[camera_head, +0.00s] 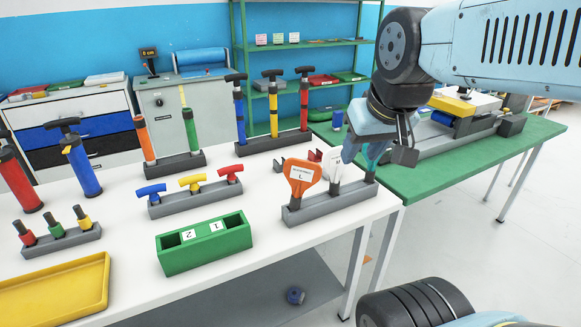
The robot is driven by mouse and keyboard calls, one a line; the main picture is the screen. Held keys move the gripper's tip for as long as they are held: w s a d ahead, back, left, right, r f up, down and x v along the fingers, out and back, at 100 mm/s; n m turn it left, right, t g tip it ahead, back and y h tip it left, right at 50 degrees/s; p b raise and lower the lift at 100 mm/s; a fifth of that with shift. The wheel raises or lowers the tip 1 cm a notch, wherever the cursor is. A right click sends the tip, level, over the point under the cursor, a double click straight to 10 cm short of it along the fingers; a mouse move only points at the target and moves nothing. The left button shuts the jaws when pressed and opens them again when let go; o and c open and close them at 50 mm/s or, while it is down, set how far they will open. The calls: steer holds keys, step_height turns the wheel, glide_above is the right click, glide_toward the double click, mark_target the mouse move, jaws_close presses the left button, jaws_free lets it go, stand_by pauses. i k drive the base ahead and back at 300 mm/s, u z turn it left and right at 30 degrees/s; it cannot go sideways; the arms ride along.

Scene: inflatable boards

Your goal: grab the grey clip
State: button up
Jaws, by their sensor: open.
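A grey rack (322,207) near the right end of the white table holds upright paddle-shaped pieces. An orange one (301,175) marked L stands at its left. A pale grey-white one (333,163) stands in the middle, partly covered by my gripper; it may be the grey clip. A teal one (373,158) stands at the right end, also partly hidden. My gripper (377,155) hangs over the right part of this rack, fingers pointing down. It is open, with the teal piece showing between or behind its fingers. I cannot tell whether it touches anything.
The white table (265,180) also holds a green box (204,244), a yellow tray (55,290), a rack of T-handles (195,199) and several pumps. A green table (440,178) stands behind on the right.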

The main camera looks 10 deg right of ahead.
mark_target(278, 168)
steer(key=u, duration=0.2)
steer(key=i, duration=0.9)
steer(key=z, duration=0.1)
